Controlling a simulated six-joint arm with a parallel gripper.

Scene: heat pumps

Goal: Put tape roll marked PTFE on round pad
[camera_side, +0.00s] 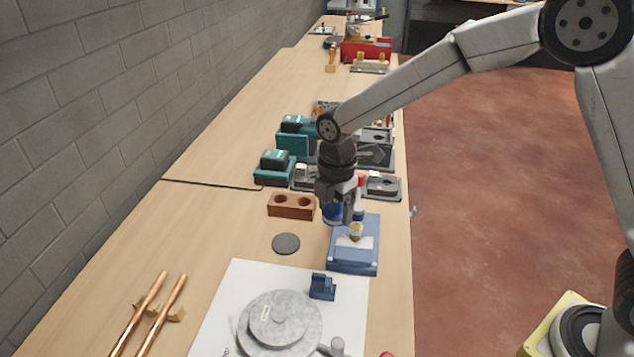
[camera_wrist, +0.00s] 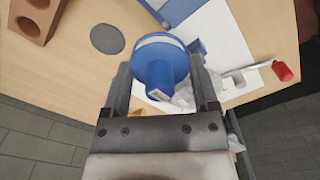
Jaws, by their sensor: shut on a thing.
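My gripper (camera_side: 346,208) is shut on a blue tape roll (camera_wrist: 160,62), which sits between the two fingers in the wrist view. The roll has a wide blue flange, a pale rim and a blue core; any PTFE marking is not readable. In the side view the roll (camera_side: 331,213) shows partly behind the fingers, near the far left end of a blue tray. The round pad (camera_side: 286,243) is a flat, dark grey disc on the wooden bench, bare, to the left of the gripper. It also shows in the wrist view (camera_wrist: 107,39), up and left of the roll.
A brown block with two holes (camera_side: 291,206) stands just beyond the pad. The blue tray (camera_side: 352,266) lies to its right. A white sheet (camera_side: 238,290) with a round grey part is nearer. Copper pipes (camera_side: 137,315) lie at left; chargers and grey fixtures stand behind.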

